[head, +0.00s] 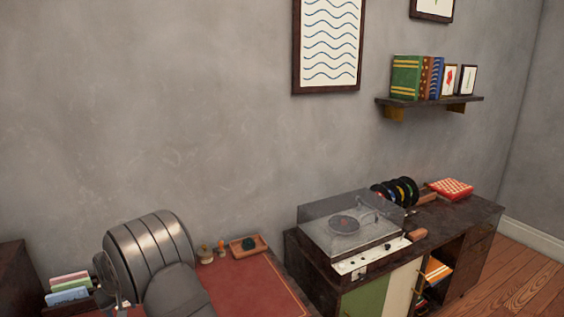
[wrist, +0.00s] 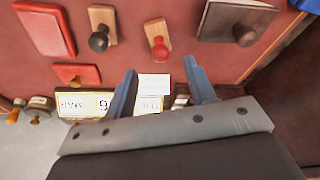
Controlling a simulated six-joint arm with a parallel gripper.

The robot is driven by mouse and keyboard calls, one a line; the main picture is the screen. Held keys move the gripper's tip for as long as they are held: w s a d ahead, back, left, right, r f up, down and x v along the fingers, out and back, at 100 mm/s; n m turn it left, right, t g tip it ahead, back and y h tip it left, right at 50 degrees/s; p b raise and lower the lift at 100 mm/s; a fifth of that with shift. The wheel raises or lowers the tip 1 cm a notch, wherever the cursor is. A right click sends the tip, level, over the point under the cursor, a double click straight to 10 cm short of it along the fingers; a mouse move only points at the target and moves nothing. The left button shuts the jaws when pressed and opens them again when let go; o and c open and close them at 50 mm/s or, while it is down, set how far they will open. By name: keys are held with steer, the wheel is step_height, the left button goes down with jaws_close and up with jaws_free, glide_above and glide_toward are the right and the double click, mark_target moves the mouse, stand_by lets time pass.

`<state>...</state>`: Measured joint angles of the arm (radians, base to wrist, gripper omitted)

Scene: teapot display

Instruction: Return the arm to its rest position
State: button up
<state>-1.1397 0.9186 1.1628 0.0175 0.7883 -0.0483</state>
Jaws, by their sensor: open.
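My gripper (wrist: 160,67) shows in the wrist view with its two blue-grey fingers spread apart. No object is held between the fingertips. Beyond the fingers is a red surface (wrist: 215,70), with a white card (wrist: 153,82) and a yellow-edged block with lettering and a digit (wrist: 85,104) close by in the picture. The right part of the lettered piece is partly hidden behind the left finger. I cannot make out my gripper in the head view. No teapot is visible in either view.
The wrist view shows a black-knobbed piece (wrist: 99,38), a red-knobbed piece (wrist: 158,47) and a dark block (wrist: 225,22). In the head view, a record player (head: 350,222) stands on the cabinet, right of the red desk top (head: 245,287). A shelf (head: 430,101) juts from the wall.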

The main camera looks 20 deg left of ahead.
steer(key=x, duration=0.8)
step_height(320, 180, up, 4)
steer(key=shift+r, duration=0.1)
steer(key=w+d+r, duration=0.6)
steer(key=d+r, duration=0.1)
steer(key=d, duration=0.3)
steer(key=w+d+f+m, duration=0.2)
steer(key=w+d, duration=0.3)
steer(key=d, duration=0.6)
steer(key=w+d+f+m+t+h, duration=0.1)
steer(key=w+d+f+m, duration=0.2)
steer(key=d, duration=0.9)
steer(key=w+d+f+m, duration=0.2)
steer(key=w+d+m, duration=0.1)
steer(key=w+d, duration=0.5)
steer(key=shift+w+d+f+t+h, duration=0.15)
steer(key=shift+d+f, duration=0.05)
steer(key=shift+d, duration=0.7)
steer(key=shift+w+d+f+t+h, duration=0.15)
steer(key=shift+d+f, duration=0.05)
steer(key=shift+d, duration=0.75)
steer(key=s+d+f+m, duration=0.1)
steer(key=d+f+m, duration=0.1)
steer(key=d, duration=1.3)
steer(key=shift+s+f+m+h, duration=0.2)
steer(key=shift+s+m+h, duration=0.15)
steer(key=shift+m, duration=0.45)
